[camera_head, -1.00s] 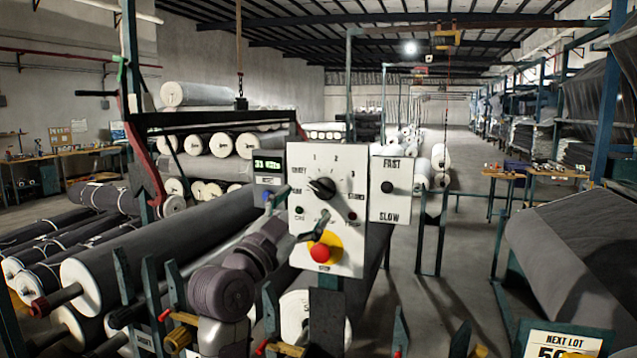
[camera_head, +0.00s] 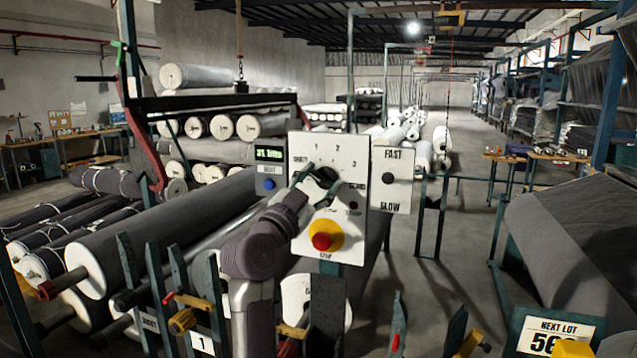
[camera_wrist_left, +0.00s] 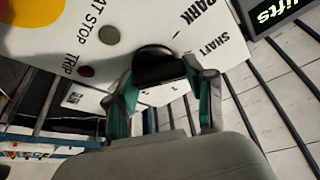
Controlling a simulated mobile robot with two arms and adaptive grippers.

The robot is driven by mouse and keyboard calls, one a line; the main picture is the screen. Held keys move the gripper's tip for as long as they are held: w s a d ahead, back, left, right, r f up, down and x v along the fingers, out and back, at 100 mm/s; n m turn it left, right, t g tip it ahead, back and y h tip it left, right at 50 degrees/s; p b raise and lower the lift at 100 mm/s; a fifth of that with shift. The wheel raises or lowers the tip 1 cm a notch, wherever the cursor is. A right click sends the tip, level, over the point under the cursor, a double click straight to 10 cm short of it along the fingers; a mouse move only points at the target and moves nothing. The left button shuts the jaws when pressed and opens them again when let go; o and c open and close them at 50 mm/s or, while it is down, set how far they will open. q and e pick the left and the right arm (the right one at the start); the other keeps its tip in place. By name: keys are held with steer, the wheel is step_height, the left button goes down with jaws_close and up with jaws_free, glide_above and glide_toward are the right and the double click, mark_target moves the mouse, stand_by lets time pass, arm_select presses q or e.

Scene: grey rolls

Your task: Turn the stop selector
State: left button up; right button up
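The stop selector (camera_head: 326,174) is a black round knob on a white panel (camera_head: 352,220), with 1, 2 and 3 printed around it. My left gripper (camera_head: 315,187) is at the panel, its teal fingers on either side of the knob. In the left wrist view the dark knob (camera_wrist_left: 158,68) stands between the spread fingertips (camera_wrist_left: 160,82). The fingers look open; firm contact is not clear. The knob's pointer direction is hidden. My right gripper is not in view.
A red button on a yellow disc (camera_head: 322,241) sits below the knob. A FAST/SLOW panel (camera_head: 391,180) stands to the right, a small display box (camera_head: 270,172) to the left. Fabric rolls (camera_head: 160,232) fill the left; the aisle (camera_head: 450,240) is clear.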

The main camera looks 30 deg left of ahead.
arm_select(q)
steer(key=shift+c, duration=1)
steer(key=shift+f+n, duration=0.1)
steer(key=shift+n, duration=0.4)
steer(key=n+y, duration=0.2)
steer(key=shift+n, duration=0.4)
steer(key=n+y+p, duration=0.1)
steer(key=n+y, duration=0.1)
steer(key=n, duration=0.2)
steer(key=n+y+p, duration=0.1)
steer(key=n+p, duration=0.1)
steer(key=n, duration=0.1)
steer(key=shift+d+n+y, duration=0.1)
steer(key=shift+n+y, duration=0.3)
steer(key=shift+f, duration=0.1)
steer(key=o, duration=1.2)
steer(key=shift+c, duration=0.2)
